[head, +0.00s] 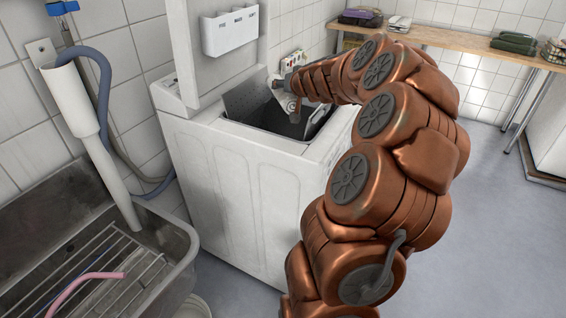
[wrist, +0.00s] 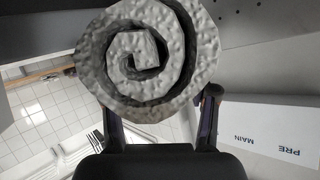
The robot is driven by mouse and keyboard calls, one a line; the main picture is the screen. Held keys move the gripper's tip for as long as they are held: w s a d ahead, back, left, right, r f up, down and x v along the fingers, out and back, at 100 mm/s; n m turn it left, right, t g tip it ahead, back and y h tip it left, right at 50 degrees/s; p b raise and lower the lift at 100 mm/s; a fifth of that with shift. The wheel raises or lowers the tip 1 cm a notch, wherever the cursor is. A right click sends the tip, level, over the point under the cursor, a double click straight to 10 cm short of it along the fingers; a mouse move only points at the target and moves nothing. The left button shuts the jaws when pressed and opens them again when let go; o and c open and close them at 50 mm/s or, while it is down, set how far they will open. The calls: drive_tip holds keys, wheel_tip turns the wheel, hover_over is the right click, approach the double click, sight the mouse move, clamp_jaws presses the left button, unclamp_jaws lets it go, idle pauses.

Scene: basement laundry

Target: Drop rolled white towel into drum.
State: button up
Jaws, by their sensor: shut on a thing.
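The rolled white towel (wrist: 150,52) fills the upper middle of the wrist view, its spiral end facing the camera. My gripper (wrist: 160,108) is shut on it, with one finger on each side. In the head view my gripper (head: 284,88) is over the open top of the white washing machine (head: 235,190). The dark drum opening (head: 262,115) lies below it, partly hidden by my arm and gripper.
The raised lid carries a white labelled box (head: 231,32), which also shows in the wrist view (wrist: 270,130). A metal sink (head: 165,240) with a rack and a pink hose stands at left. A wooden shelf (head: 450,42) with folded cloths runs along the back wall. The floor at right is clear.

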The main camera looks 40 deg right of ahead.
drive_tip(key=shift+f+b, duration=1.15)
drive_tip(key=shift+f, duration=0.85)
drive_tip(key=o, duration=1.3)
drive_tip(key=shift+o, duration=0.2)
drive_tip(key=shift+a+r, duration=0.1)
drive_tip(key=shift+r, duration=4.95)
